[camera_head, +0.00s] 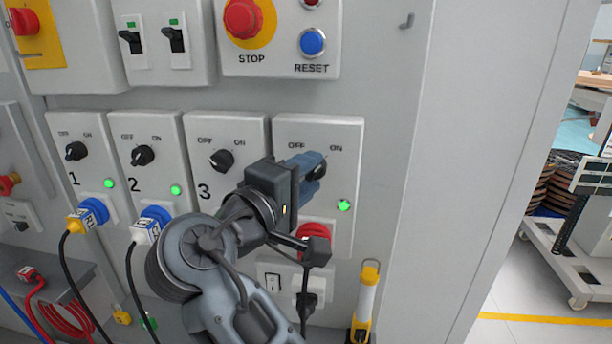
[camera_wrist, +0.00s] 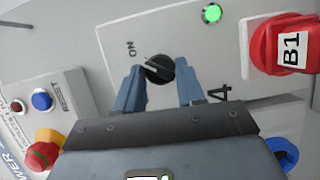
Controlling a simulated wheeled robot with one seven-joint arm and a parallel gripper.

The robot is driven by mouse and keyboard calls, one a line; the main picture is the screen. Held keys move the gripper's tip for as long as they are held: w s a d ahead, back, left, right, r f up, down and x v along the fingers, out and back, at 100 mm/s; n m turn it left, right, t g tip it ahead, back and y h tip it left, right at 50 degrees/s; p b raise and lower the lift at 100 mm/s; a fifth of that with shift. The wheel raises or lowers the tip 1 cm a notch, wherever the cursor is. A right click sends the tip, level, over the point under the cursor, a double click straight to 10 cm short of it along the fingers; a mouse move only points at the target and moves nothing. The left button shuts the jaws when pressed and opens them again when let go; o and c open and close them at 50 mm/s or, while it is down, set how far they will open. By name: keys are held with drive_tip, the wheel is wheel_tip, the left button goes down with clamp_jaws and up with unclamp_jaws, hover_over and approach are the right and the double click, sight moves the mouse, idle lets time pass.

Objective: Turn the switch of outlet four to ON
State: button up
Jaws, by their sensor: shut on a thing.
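The rotary switch (camera_wrist: 158,69) of outlet four is a black knob on a pale panel (camera_head: 347,133) marked OFF and ON. In the wrist view it sits between the two blue fingers of my gripper (camera_wrist: 162,82), which are shut on it. The ON label (camera_wrist: 130,47) is beside the knob, and the 4 is past the right finger. A pale line on the knob slants toward the ON side; its exact setting is hard to tell. In the head view my gripper (camera_head: 309,168) covers most of the knob. The green lamp (camera_head: 344,206) is lit.
A red plug (camera_wrist: 284,44) marked B1 is in the outlet below the switch. Outlet three's knob (camera_head: 221,160) is close on the left. The STOP button (camera_head: 242,18) and blue RESET button (camera_head: 312,41) are above. A yellow-ended lamp (camera_head: 367,300) stands lower right.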

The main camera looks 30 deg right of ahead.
drive_tip(key=shift+m+y, duration=0.3)
drive_tip(key=shift+m, duration=0.5)
drive_tip(key=o, duration=1)
drive_tip(key=shift+r, duration=0.1)
drive_tip(key=shift+v, duration=3.9)
drive_tip(key=shift+w, duration=0.1)
